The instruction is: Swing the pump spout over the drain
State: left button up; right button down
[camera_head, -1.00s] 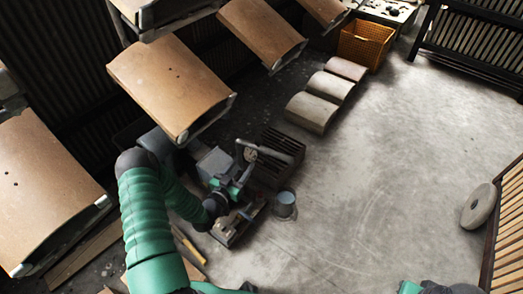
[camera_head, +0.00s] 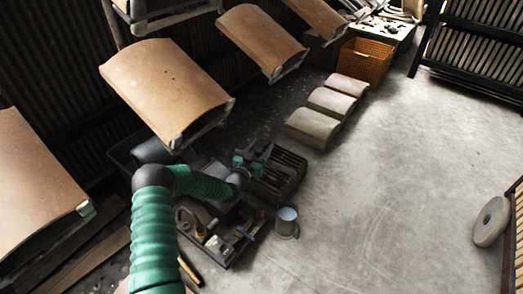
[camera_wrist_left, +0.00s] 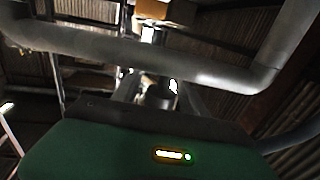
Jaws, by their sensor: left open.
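My left gripper (camera_head: 264,150) is open, at the near-left edge of a dark slatted grating (camera_head: 290,172) that looks like the drain. My forearm and wrist cover much of the pump in the head view. A thick grey bent pipe (camera_wrist_left: 150,58), which looks like the spout, crosses the left wrist view just ahead of the gripper (camera_wrist_left: 152,88). I cannot tell whether the fingers touch it. In the head view the pipe is hidden behind the gripper. My right gripper is out of view.
A blue-grey mug-like pot (camera_head: 287,222) stands on the floor right of a dark tray (camera_head: 218,252) with small tools. Curved brown panels (camera_head: 165,88) hang at upper left. An orange crate (camera_head: 363,61) and curved blocks (camera_head: 313,128) stand behind.

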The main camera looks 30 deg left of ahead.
pick_arm(q)
jog(key=shift+c, duration=0.2)
grip_shut()
dwell(1.1)
